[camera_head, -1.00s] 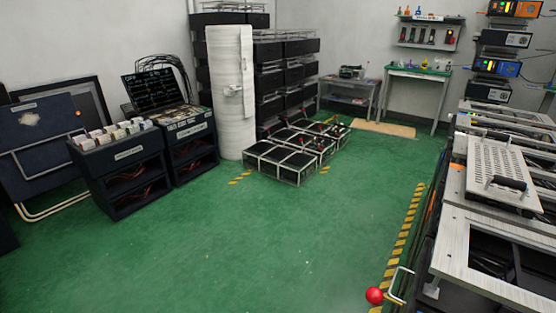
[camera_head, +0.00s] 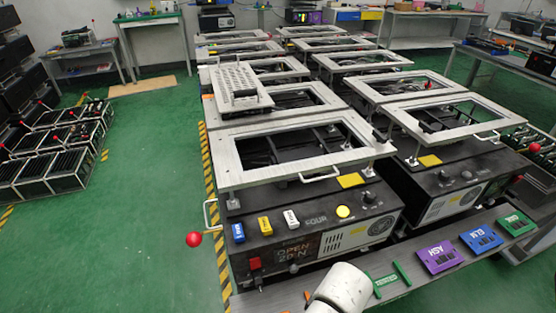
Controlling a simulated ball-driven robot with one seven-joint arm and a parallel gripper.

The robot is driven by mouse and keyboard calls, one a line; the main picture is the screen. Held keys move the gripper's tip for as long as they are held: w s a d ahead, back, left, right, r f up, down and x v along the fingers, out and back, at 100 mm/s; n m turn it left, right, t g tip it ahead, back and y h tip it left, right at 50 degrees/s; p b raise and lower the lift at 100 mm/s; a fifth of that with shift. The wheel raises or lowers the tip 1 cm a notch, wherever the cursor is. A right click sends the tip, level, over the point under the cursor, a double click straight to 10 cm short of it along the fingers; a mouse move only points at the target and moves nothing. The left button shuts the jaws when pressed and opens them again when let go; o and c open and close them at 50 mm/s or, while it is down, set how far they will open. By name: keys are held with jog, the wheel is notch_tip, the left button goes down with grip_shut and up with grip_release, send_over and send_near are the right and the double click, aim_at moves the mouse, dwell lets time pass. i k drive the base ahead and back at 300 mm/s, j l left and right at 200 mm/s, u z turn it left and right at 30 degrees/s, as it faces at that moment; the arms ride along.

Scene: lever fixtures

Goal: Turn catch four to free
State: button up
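The fixture box marked FOUR (camera_head: 316,218) stands near the middle front, with a grey open frame (camera_head: 227,165) raised above it. A red ball knob (camera_head: 193,239) sticks out at the box's left side, by a metal loop handle (camera_head: 208,214). The front has a display (camera_head: 292,252), partly legible as OPEN, a red switch (camera_head: 254,264), and a dark knob (camera_head: 369,198). Blue, yellow and white tags and a round yellow button (camera_head: 343,211) sit on its sloping top. A white rounded part of my arm shows at the bottom edge; my gripper is not visible.
A grey shelf (camera_head: 440,275) along the front holds purple ASH (camera_head: 439,257), blue ELM (camera_head: 481,239) and green tags. A similar fixture (camera_head: 448,190) stands close on the right, with more rows behind. Green floor (camera_head: 120,220) is clear to the left.

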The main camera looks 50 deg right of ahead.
aim_at(380, 138)
jog(key=z, duration=1.4)
